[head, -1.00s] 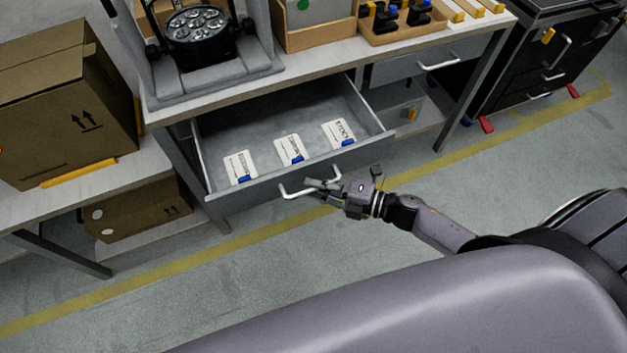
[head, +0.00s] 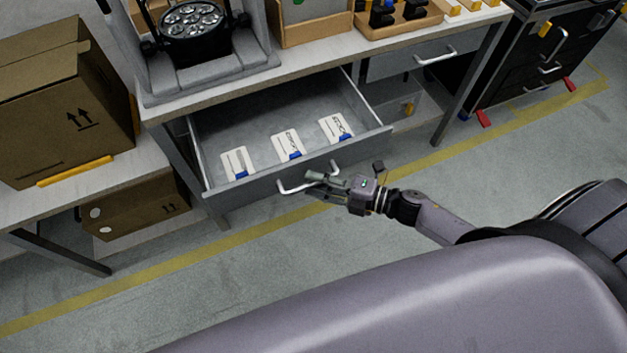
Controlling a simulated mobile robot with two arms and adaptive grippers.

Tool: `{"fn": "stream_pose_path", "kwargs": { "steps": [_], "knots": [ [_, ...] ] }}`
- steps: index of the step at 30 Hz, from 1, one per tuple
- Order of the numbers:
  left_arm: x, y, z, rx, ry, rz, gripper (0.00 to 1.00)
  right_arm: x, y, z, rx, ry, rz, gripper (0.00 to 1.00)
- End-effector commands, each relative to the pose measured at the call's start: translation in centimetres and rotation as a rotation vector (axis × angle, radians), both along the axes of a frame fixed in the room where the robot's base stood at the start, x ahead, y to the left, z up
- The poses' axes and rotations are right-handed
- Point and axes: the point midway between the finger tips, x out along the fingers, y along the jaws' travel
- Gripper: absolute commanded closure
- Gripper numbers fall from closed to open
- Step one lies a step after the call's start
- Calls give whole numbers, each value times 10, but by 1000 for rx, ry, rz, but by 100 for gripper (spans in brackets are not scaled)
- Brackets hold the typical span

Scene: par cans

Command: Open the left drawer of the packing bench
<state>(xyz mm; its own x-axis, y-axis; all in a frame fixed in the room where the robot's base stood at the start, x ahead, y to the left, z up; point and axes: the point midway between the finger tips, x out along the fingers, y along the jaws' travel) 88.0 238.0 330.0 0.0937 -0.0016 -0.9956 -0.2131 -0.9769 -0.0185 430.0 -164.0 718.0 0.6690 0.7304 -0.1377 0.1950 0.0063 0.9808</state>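The left drawer (head: 262,190) of the packing bench (head: 330,72) is pulled well out, and its inside shows. Three white cards with blue tabs lie in it: left card (head: 237,162), middle card (head: 288,143), right card (head: 335,127). Its light bar handle (head: 290,188) is on the front panel. My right gripper (head: 313,184) is at the handle, its fingers spread apart and overlapping the bar in the picture. Whether they touch the bar is unclear. My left gripper is not in view.
The right drawer (head: 400,66) is closed. A stage light (head: 193,22) in grey foam and wooden trays (head: 400,30) stand on the bench. Cardboard boxes are at the left (head: 75,120), a black wheeled case (head: 530,60) at the right. The floor before the drawer is clear.

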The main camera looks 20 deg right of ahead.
Motion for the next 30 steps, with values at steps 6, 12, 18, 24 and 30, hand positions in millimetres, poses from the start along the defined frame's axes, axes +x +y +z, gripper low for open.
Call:
{"fn": "stream_pose_path", "kwargs": {
  "steps": [6, 12, 18, 24, 30],
  "knots": [
    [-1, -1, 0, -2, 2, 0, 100, -32, -34, 4, -4, 5, 1, 67],
    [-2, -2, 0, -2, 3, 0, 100, -58, -62, 11, -2, 3, 0, 67],
    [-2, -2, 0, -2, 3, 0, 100, -71, -77, 14, 0, 3, 0, 67],
    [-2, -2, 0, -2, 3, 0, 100, -73, -79, 15, -1, 1, 0, 67],
    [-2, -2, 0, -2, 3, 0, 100, -73, -79, 15, -1, 1, 0, 67]
  ]
}}
